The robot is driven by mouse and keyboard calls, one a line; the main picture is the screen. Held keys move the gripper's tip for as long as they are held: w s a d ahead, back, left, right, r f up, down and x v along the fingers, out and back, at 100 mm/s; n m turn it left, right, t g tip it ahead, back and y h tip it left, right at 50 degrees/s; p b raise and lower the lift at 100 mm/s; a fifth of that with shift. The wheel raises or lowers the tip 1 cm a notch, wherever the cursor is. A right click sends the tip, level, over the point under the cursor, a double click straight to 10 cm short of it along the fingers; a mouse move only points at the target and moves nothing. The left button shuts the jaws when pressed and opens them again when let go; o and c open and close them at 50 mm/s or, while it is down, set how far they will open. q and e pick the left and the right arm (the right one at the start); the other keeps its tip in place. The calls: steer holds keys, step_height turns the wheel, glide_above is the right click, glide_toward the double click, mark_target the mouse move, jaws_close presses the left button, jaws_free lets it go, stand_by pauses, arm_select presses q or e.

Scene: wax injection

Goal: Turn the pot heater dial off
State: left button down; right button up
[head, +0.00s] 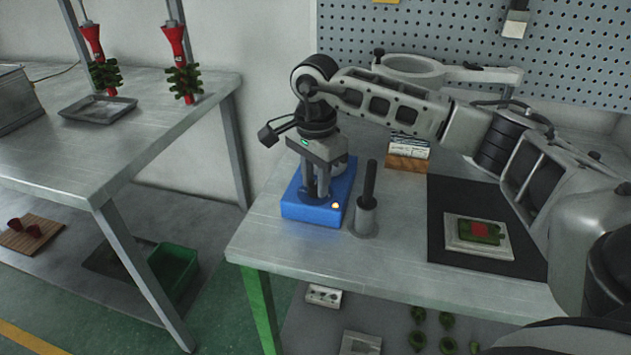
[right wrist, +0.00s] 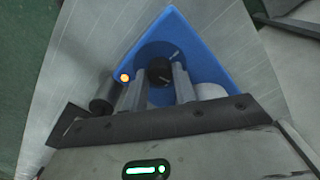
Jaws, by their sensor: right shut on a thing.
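The pot heater is a blue box (head: 302,213) near the left end of the right-hand table; its blue body also shows in the right wrist view (right wrist: 172,28). A small orange lamp (head: 335,205) glows on it, also in the right wrist view (right wrist: 125,77). The dark round dial (right wrist: 158,72) lies between the fingers of my right gripper (head: 318,193), which points down over the heater and is shut on the dial. In the head view the dial is mostly hidden by the fingers. My left gripper is not in view.
A grey holder (head: 365,219) with a black upright handle (head: 370,180) stands close right of the heater. A black mat (head: 464,262) carries a pale block with a green and red piece. A wooden card stand (head: 407,163) is behind. The table's front-left edge is near.

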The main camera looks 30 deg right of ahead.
steer(key=n, duration=0.2)
steer(key=shift+n+b, duration=0.35)
steer(key=shift+n, duration=0.05)
steer(key=n, duration=0.3)
steer(key=shift+n+b, duration=0.3)
steer(key=shift+b, duration=0.1)
steer(key=n, duration=0.2)
steer(key=shift+n, duration=0.4)
steer(key=shift+n+b, duration=0.4)
steer(key=shift+n, duration=0.5)
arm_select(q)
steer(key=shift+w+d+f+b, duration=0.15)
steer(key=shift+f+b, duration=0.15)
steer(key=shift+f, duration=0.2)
arm_select(e)
steer(key=shift+r+n, duration=0.1)
steer(key=shift+n, duration=2.1)
steer(key=o, duration=1)
steer(key=shift+c, duration=0.2)
